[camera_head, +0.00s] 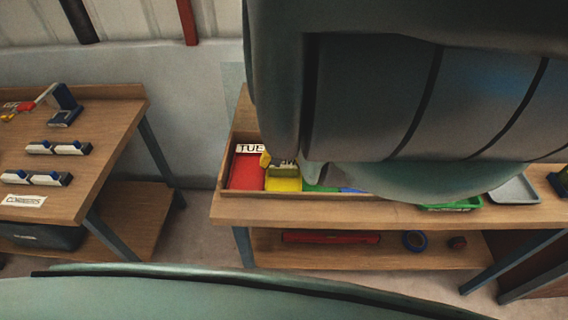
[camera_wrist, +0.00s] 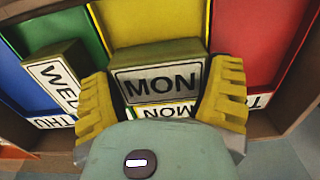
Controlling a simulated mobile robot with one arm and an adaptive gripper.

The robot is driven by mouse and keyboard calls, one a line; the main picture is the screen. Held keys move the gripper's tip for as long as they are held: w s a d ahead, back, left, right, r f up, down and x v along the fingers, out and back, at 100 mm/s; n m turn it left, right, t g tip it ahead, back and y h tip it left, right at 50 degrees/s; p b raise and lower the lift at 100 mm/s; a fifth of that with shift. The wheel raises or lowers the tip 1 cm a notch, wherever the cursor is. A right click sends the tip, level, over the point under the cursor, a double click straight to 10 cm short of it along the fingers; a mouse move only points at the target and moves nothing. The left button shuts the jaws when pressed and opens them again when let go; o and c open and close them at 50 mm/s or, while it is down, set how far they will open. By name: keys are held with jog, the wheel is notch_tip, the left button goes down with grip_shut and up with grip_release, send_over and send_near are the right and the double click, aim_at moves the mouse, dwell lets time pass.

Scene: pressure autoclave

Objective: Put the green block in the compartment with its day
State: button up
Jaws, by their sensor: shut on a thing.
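My gripper (camera_wrist: 161,76) has yellow fingers shut on an olive-green block (camera_wrist: 158,54) whose pale face reads MON. The block is over the yellow compartment (camera_wrist: 150,18), beside that compartment's own MON label (camera_wrist: 168,110). I cannot tell whether it touches the floor. Another olive block (camera_wrist: 52,52), reading WED, sits tilted in the green compartment (camera_wrist: 70,25). In the head view the held block (camera_head: 284,171) shows at the wooden divided tray (camera_head: 232,163); my arm hides much of the tray's right part.
The red compartment (camera_wrist: 262,35), labelled TUE, and the blue compartment (camera_wrist: 14,85), labelled THU, look empty where visible. A green tray (camera_head: 455,205) and a grey tray (camera_head: 514,190) stand to the right. Another table (camera_head: 110,150) with several small items is at left.

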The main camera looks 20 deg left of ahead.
aim_at(284, 162)
jog(key=shift+f, duration=0.5)
jog(key=o, duration=1)
jog(key=shift+r, duration=0.1)
jog(key=shift+w+r, duration=0.1)
jog(key=shift+r, duration=1.6)
notch_tip(284, 162, up, 9)
jog(key=p, duration=0.2)
jog(key=shift+f+p, duration=0.2)
jog(key=shift+p, duration=0.2)
